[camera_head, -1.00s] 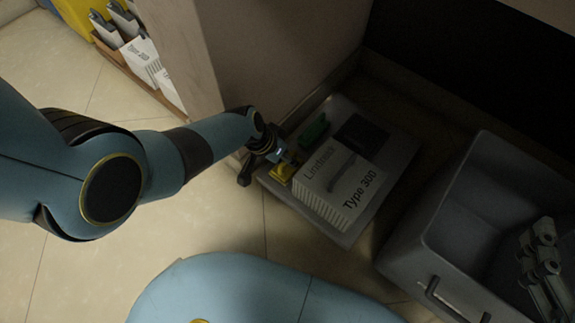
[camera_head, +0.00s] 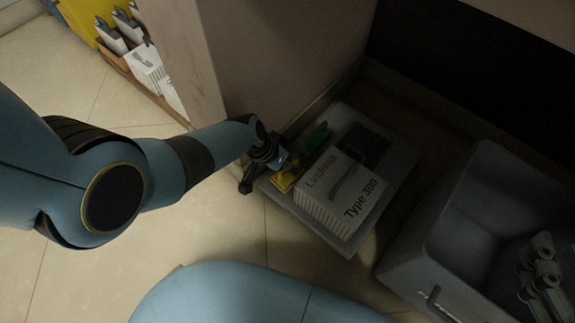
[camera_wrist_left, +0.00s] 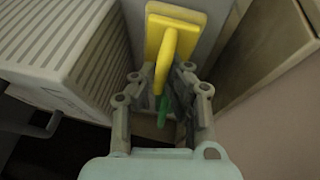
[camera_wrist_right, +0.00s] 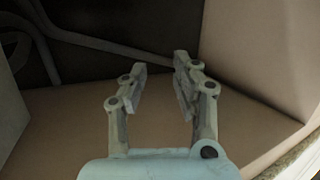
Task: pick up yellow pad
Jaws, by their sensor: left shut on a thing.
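The yellow pad (camera_head: 284,181) is at the left edge of the grey platform, beside the white box. In the left wrist view, the yellow pad (camera_wrist_left: 178,16) has an upright yellow handle between my left fingers. My left gripper (camera_wrist_left: 165,76) is shut on that handle. In the head view, my left arm partly covers the pad, and I cannot tell whether it is clear of the platform. My right gripper (camera_wrist_right: 160,68) is open with nothing between its fingers. It also shows in the head view (camera_head: 541,262), over the grey bin.
A green pad (camera_head: 316,137) lies behind the yellow one. The white box (camera_head: 342,192) marked "Type 300" and a dark pad (camera_head: 364,147) share the platform (camera_head: 397,176). The grey bin (camera_head: 428,240) is to the right. A wall panel (camera_head: 275,65) rises close behind my left gripper.

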